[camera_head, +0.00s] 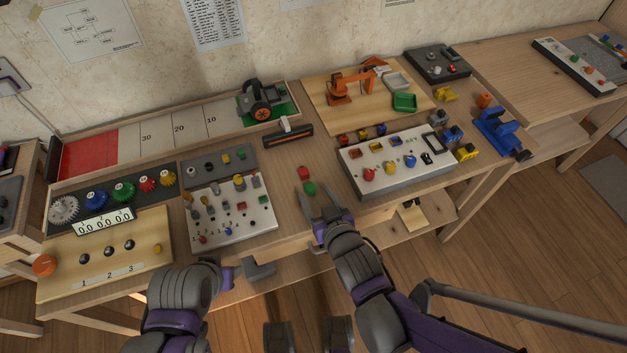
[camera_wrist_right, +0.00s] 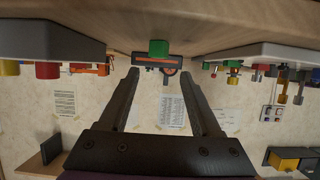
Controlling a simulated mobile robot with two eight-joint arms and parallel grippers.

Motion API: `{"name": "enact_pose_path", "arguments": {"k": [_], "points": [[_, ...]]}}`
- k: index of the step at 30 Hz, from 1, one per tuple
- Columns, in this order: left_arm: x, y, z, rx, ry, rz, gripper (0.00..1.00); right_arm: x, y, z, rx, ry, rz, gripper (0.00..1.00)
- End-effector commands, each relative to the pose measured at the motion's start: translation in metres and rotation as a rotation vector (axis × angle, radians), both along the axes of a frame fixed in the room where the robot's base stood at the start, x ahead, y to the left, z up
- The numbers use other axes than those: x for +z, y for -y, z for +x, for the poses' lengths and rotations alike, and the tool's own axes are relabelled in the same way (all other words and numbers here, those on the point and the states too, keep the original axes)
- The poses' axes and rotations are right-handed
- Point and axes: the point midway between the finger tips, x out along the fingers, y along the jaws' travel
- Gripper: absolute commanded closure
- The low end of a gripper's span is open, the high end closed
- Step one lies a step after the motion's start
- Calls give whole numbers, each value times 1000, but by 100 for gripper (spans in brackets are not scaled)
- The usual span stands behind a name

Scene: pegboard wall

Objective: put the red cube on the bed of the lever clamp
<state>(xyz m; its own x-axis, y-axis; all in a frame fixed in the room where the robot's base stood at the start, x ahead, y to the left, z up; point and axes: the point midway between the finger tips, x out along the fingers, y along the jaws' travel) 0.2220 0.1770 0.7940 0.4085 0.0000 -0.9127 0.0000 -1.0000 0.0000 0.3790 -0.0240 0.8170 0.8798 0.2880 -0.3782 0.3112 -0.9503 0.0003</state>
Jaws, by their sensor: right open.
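A white panel with coloured parts (camera_head: 395,165) stands right of the cubes, and another white panel (camera_head: 245,225) is to the left. A black and orange bar (camera_head: 288,137) lies behind. An orange arm model (camera_head: 347,85) stands farther back. Bare table surrounds the cubes.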

Motion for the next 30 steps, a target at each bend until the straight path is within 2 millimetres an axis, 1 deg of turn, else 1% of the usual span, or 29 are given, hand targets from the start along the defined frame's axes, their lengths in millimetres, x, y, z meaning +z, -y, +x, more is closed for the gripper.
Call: {"name": "enact_pose_path", "arguments": {"k": [1, 3, 6, 11, 18, 21, 29, 30], "points": [[-4, 0, 0, 0, -1, 0, 50, -5, -2, 9, -1, -1, 0, 35], [-7, 0, 0, 0, -2, 0, 50, -9, -5, 19, -1, -2, -1, 35], [-9, 0, 0, 0, -3, 0, 50, -13, -9, 30, -2, -2, -1, 35], [-12, 0, 0, 0, -4, 0, 50, -17, -11, 40, -2, -3, -1, 35], [-21, 0, 0, 0, -7, 0, 50, -28, -19, 72, -2, -3, -1, 35], [-23, 0, 0, 0, -8, 0, 50, -31, -22, 81, -2, -3, -1, 35], [-22, 0, 0, 0, -8, 0, 50, -32, -23, 84, -2, -3, -2, 35], [-22, 0, 0, 0, -8, 0, 50, -32, -23, 84, -2, -3, -2, 37]]}}
